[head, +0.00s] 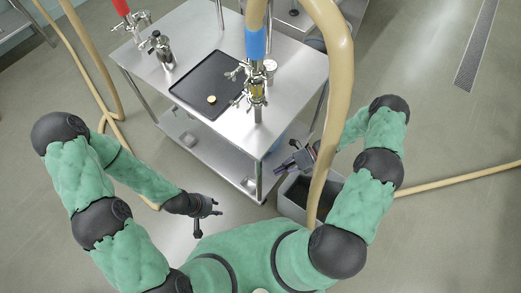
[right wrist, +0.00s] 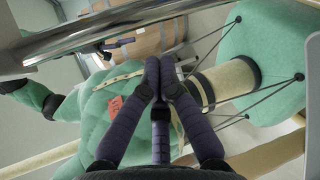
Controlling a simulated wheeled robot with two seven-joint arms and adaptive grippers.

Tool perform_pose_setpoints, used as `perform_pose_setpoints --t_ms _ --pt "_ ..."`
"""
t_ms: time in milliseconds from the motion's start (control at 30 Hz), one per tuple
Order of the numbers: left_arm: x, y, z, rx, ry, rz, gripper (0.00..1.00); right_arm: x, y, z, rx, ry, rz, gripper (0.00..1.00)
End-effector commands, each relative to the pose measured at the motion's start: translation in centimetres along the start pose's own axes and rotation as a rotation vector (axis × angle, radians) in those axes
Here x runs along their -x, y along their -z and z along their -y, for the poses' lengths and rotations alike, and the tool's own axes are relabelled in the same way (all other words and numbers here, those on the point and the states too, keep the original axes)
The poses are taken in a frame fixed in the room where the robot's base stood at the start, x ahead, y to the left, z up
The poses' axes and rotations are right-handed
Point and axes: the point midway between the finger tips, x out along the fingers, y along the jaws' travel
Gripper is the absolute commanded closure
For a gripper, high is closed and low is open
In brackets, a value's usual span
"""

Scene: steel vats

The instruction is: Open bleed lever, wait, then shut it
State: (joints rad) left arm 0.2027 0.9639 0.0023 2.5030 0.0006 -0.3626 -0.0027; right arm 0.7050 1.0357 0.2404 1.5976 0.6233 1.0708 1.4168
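A fitting assembly (head: 257,92) with clamps, a yellowish sight section and a round gauge (head: 269,66) stands at the right side of the steel cart, below a blue-banded hose (head: 256,43). A bleed lever cannot be made out for certain among its small metal parts. My right gripper (head: 287,164) is beside the cart's front right corner, below and apart from the fitting. My left gripper (head: 210,220) is open and empty in front of the cart.
The steel cart (head: 200,40) carries a black tray (head: 188,92) with a small brass disc (head: 211,99). Another fitting (head: 160,48) stands at its left. A thick tan hose (head: 335,90) hangs near my right arm, above a grey bin (head: 294,193). Hoses cross the floor.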

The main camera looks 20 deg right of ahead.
Motion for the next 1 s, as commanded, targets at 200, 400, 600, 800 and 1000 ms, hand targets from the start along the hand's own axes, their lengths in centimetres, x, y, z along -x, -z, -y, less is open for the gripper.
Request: perform_pose_setpoints --t_ms 200,400,600,800,1000 --pt "0.0 0.0 0.0 0.000 0.000 0.000 0.64 6.6 -4.0 -0.2 -0.327 -0.192 0.237 1.00" --pt "0.0 0.0 0.0 0.000 0.000 0.000 0.64 9.6 -5.4 -0.8 -0.434 -0.296 0.309 1.00" --pt "-0.2 0.0 0.1 0.000 0.000 0.000 0.64 8.4 -6.1 -1.2 -0.445 -0.310 0.313 1.00" --pt "-0.7 0.0 0.2 0.000 0.000 0.000 0.64 5.2 -7.3 -2.0 -0.444 -0.309 0.311 1.00" --pt "-1.3 0.0 0.5 0.000 0.000 0.000 0.64 1.8 -8.6 -2.8 -0.443 -0.308 0.310 1.00"
